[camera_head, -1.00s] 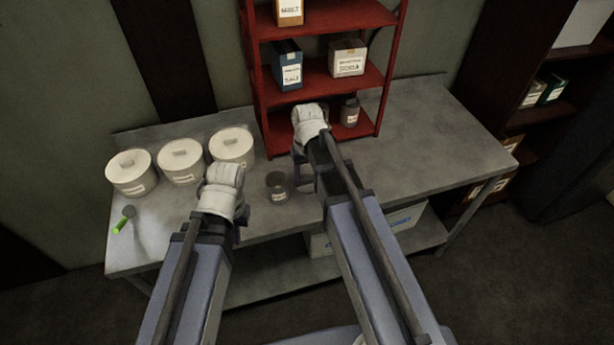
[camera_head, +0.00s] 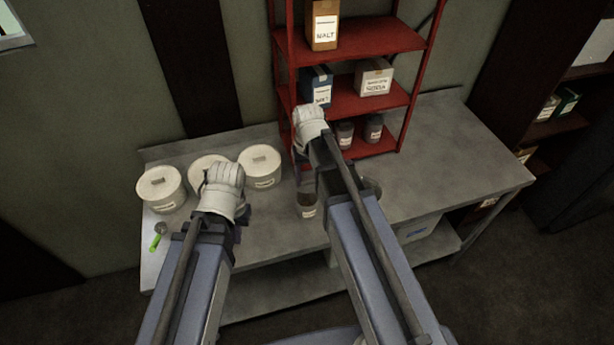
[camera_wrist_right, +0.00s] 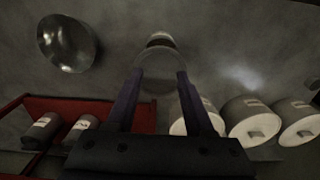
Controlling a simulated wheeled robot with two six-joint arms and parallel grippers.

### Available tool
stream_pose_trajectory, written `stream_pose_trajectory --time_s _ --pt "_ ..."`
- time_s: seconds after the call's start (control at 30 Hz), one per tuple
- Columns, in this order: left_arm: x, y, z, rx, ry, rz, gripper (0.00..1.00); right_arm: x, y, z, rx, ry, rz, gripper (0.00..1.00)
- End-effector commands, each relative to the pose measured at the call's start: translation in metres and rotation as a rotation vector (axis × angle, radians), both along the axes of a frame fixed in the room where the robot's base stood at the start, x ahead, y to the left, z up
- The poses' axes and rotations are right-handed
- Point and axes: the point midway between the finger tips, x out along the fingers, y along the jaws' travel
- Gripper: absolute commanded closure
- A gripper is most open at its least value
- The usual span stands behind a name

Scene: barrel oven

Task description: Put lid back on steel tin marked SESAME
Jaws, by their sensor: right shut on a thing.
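A small grey tin (camera_head: 307,206) with a white label stands on the grey table, just below my right gripper in the head view. Its lettering is too small to read. My right gripper (camera_head: 305,172) is shut on a round, greyish lid (camera_wrist_right: 160,65), which shows between the fingertips in the right wrist view. The tin's pale label (camera_wrist_right: 160,37) shows just beyond the lid; I cannot tell whether they touch. My left gripper (camera_head: 222,190) is over the table's left part, with its fingers hidden by its own wrist.
Several white lidded tubs (camera_head: 260,165) stand at the back left. A green-handled tool (camera_head: 157,238) lies near the left edge. A red shelf (camera_head: 345,45) holds boxes and two small tins (camera_head: 373,128). A steel bowl (camera_wrist_right: 68,43) stands beside my right arm.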

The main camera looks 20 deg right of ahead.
Motion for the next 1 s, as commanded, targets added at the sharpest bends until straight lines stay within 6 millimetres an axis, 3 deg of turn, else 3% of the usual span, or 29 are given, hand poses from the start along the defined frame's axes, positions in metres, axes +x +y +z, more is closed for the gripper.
stream_pose_trajectory --time_s 0.7,1.0 --pt "0.000 0.000 -0.058 0.000 0.000 0.002 1.00 0.000 0.000 -0.058 0.000 0.000 0.000 0.98" --pt "0.000 0.000 -0.062 0.000 0.000 0.002 1.00 0.000 0.000 -0.062 0.000 0.000 0.000 0.98"
